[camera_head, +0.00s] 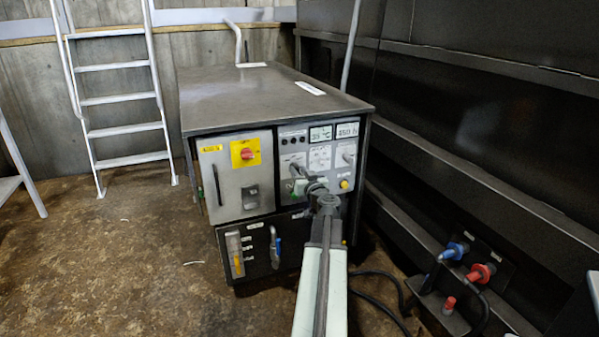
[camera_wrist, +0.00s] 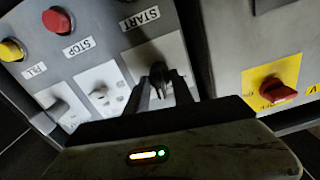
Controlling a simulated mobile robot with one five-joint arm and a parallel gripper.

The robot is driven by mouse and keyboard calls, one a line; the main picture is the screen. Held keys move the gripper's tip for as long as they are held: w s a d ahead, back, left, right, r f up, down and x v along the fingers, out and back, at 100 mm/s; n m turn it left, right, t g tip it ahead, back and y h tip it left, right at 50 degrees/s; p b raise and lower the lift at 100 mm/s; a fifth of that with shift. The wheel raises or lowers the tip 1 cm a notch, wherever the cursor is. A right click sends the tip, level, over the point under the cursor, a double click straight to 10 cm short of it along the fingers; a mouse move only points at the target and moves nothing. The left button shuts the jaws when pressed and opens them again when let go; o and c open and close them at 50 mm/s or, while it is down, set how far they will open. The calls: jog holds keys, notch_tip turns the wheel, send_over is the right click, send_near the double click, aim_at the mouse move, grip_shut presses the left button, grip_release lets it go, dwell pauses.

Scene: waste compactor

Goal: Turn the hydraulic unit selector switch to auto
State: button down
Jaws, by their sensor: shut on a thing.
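The hydraulic unit (camera_head: 270,95) is a grey metal cabinet with a control panel on its front. My gripper (camera_head: 296,169) reaches the upper right panel, at its leftmost white plate. In the wrist view my gripper (camera_wrist: 160,88) has its two fingers closed around a small black selector switch knob (camera_wrist: 158,72). The knob sits on a white plate (camera_wrist: 138,57) beside the START label. The fingers hide part of the knob, and its pointing direction and markings cannot be read. In the head view the knob is largely hidden by my gripper.
A red rotary switch on a yellow plate (camera_head: 245,152) is left of my gripper; its red knob (camera_wrist: 277,91) is at right in the wrist view. Red (camera_wrist: 58,20) and yellow (camera_wrist: 12,50) buttons are nearby. A dark wall (camera_head: 480,125) borders the right; floor is open at left.

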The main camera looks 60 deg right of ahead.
jog(key=m, duration=0.4)
jog(key=shift+s+d, duration=0.1)
jog(key=shift+s, duration=0.1)
jog(key=shift+f+m, duration=0.1)
jog(key=shift+m, duration=1.8)
jog(key=c, duration=1.5)
grip_release()
jog(key=shift+o, duration=0.2)
